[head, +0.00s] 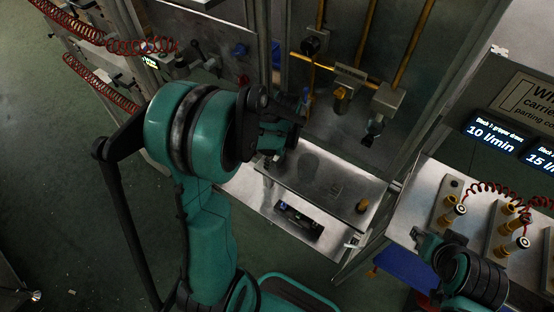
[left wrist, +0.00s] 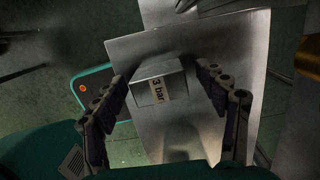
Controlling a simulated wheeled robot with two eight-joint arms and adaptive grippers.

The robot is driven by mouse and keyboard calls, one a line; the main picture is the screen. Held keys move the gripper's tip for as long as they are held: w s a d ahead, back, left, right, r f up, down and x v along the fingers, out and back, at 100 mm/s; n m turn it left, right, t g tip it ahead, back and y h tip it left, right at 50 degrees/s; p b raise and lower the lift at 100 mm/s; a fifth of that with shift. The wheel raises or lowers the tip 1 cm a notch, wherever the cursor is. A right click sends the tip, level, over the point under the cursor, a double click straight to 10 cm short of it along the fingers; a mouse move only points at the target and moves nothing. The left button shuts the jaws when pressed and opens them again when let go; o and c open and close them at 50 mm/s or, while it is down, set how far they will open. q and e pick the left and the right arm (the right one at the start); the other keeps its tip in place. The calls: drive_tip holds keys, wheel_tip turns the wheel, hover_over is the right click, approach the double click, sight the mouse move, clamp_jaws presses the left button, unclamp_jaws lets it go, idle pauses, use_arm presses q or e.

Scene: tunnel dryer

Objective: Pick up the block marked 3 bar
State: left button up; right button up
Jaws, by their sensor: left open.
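The block marked 3 bar (left wrist: 158,84) is a grey metal box with a pale label. It sits on a bare metal plate (left wrist: 137,48) in the left wrist view. My left gripper (left wrist: 163,78) is open, with one finger on each side of the block and a visible gap at both sides. In the head view my left gripper (head: 276,146) is over the far left part of the metal shelf (head: 318,185), and I cannot make out the block there. My right gripper (head: 434,247) is at the lower right, its jaws unclear.
A small dark panel (head: 299,222) lies at the shelf's front. Yellow pipes with fittings (head: 341,95) stand behind the shelf.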

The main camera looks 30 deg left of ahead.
use_arm(q)
clamp_jaws()
drive_tip(key=shift+r, duration=0.2)
